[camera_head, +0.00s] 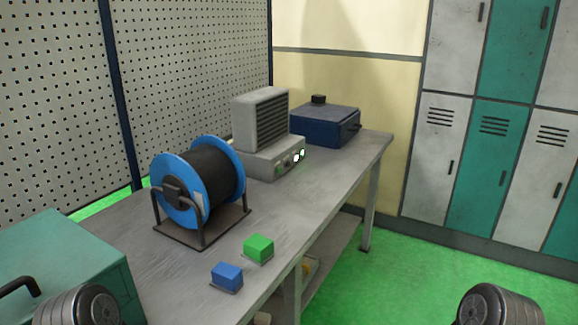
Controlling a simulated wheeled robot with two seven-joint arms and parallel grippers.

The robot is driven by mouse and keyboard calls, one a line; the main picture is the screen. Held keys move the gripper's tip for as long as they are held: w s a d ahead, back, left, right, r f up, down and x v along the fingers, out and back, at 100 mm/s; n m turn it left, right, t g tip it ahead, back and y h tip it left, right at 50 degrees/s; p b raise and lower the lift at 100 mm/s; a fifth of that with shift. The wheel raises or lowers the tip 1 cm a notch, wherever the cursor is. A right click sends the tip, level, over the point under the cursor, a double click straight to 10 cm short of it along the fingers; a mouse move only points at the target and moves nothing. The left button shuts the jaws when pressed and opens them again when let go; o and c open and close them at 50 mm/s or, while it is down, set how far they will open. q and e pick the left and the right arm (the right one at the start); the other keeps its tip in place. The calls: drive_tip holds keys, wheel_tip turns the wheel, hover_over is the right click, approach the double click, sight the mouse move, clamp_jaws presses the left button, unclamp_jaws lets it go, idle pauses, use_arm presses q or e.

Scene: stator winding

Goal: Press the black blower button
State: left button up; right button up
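A grey unit with a louvered upright panel (262,119) stands on the workbench, apparently the blower. Its low base (262,163) has small controls on the front right face, with two pale, green-edged spots (297,157) and a darker one beside them. They are too small to tell which is the black button. Rounded grey parts of my arms show at the bottom left and bottom right corners, well apart from the blower. No fingers of either gripper are in view.
A blue-flanged spool of black wire (213,172) stands in front of the blower. A dark blue box (325,125) with a black top knob sits behind it. Green (258,247) and blue (227,276) blocks lie near the bench edge (330,215). A teal case (75,252) is front left.

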use_arm(q)
clamp_jaws()
idle(1.4)
